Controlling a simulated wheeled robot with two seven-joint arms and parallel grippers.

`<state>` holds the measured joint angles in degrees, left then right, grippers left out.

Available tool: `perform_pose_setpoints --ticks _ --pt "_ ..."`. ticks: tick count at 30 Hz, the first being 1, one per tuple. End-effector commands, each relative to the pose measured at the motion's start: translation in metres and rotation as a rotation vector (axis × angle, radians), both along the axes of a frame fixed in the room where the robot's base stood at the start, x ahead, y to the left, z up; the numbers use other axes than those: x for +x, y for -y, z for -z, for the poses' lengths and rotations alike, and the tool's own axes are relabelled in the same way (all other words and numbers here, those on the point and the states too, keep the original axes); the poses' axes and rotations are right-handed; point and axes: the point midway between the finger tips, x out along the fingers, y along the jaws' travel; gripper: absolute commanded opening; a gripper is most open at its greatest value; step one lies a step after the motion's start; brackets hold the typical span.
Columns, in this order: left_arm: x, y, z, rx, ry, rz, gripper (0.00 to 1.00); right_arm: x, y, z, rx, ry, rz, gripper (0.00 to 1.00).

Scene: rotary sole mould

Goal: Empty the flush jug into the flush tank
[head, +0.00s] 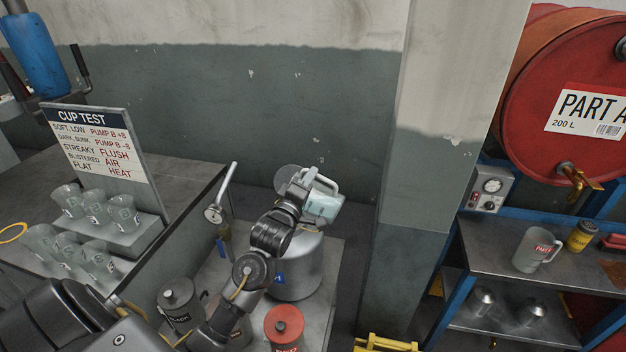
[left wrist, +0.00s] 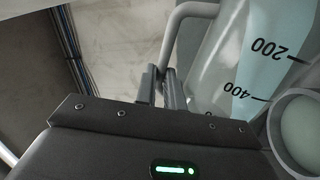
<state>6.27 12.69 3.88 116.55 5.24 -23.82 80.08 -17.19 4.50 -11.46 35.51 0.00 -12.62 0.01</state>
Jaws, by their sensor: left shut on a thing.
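The flush jug (head: 323,205) is a clear jug with pale teal liquid, tilted over above the flush tank. My left gripper (head: 300,190) is shut on its handle. In the left wrist view the fingers (left wrist: 160,88) close on the grey handle, beside the jug wall (left wrist: 240,70) with its 200 and 400 marks. The flush tank (head: 303,270) is a grey rounded vessel with a blue label, partly hidden by my arm. A round pale opening shows at the lower right of the wrist view; I cannot tell whose it is. My right gripper is not in view.
A black-lidded can (head: 178,300) and a red-lidded can (head: 284,325) stand near the tank. The cup test board (head: 95,145) and several cups are at left. A shelf at right holds a jug (head: 533,250), under a red drum (head: 560,80). A grey pillar (head: 420,190) stands between.

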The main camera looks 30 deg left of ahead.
Motion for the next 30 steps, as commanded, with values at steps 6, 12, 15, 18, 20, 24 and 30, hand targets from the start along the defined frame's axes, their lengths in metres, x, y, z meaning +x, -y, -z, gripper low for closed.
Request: perform_pose_setpoints --ticks 6,12,15,18,20,24,30 --pt "-0.001 -0.006 0.002 -0.055 0.013 -0.001 0.0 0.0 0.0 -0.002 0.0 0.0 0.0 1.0" --pt "-0.002 -0.011 0.006 -0.102 0.021 0.0 0.0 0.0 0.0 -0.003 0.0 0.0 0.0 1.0" --pt "-0.003 -0.014 0.008 -0.123 0.026 0.001 0.0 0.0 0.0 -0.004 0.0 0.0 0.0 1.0" --pt "-0.003 -0.016 0.01 -0.144 0.031 0.0 0.0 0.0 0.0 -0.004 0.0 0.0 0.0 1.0" --pt "-0.004 -0.018 0.011 -0.158 0.033 0.0 0.0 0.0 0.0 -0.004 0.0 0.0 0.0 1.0" --pt "-0.004 -0.022 0.014 -0.189 0.039 0.001 0.0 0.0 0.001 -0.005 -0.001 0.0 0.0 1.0" --pt "-0.005 -0.027 0.017 -0.228 0.048 0.0 0.0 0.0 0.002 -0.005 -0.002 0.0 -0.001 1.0"
